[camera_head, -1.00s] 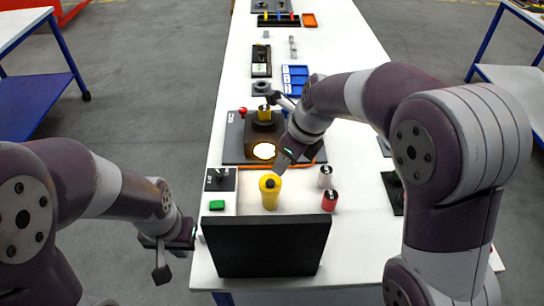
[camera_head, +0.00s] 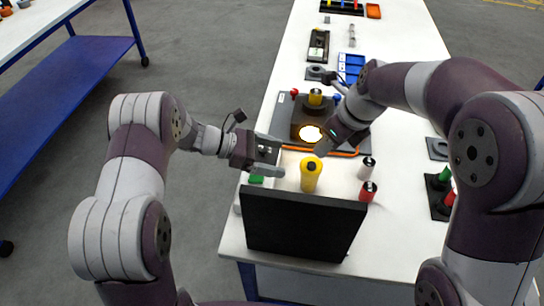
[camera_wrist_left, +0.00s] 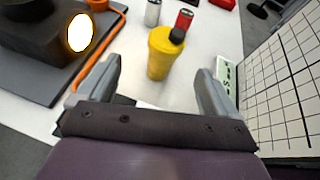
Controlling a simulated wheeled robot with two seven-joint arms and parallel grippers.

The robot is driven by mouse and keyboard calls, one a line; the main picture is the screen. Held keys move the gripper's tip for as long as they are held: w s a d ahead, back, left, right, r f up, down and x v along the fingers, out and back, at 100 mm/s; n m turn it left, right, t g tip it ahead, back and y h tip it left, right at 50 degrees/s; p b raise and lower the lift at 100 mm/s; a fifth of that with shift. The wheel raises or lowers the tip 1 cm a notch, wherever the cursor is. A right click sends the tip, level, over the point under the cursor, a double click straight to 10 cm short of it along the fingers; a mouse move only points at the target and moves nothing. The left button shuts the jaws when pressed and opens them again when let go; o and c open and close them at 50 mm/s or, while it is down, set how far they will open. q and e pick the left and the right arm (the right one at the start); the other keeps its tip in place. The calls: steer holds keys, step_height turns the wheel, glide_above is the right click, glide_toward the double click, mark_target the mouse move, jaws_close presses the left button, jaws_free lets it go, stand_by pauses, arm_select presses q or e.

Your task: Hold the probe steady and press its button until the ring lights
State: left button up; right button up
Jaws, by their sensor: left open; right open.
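A yellow cylinder with a black knob on top, likely the probe (camera_head: 311,178), stands upright on the white table. In the left wrist view the yellow cylinder (camera_wrist_left: 160,56) appears ahead of and between my left fingers, with a gap to each. My left gripper (camera_head: 278,156) is open and empty, just left of the cylinder. My right gripper (camera_head: 324,146) is open, above and slightly right of the cylinder's top, apart from it. A bright round light (camera_head: 310,133) glows on a dark block (camera_head: 301,117) behind; it also shows in the left wrist view (camera_wrist_left: 80,32).
A black upright panel (camera_head: 300,228) stands at the table's front edge; its gridded face (camera_wrist_left: 285,85) shows in the left wrist view. A white can (camera_head: 366,170) and a red can (camera_head: 368,191) stand right of the cylinder.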

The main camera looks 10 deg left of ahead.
mark_target(317, 171)
arm_select(q)
steer(key=shift+m, duration=0.4)
steer(key=x, duration=0.8)
steer(key=s+x, duration=0.1)
steer(key=x, duration=0.3)
steer(key=shift+d+f, duration=0.2)
steer(key=shift+d, duration=0.25)
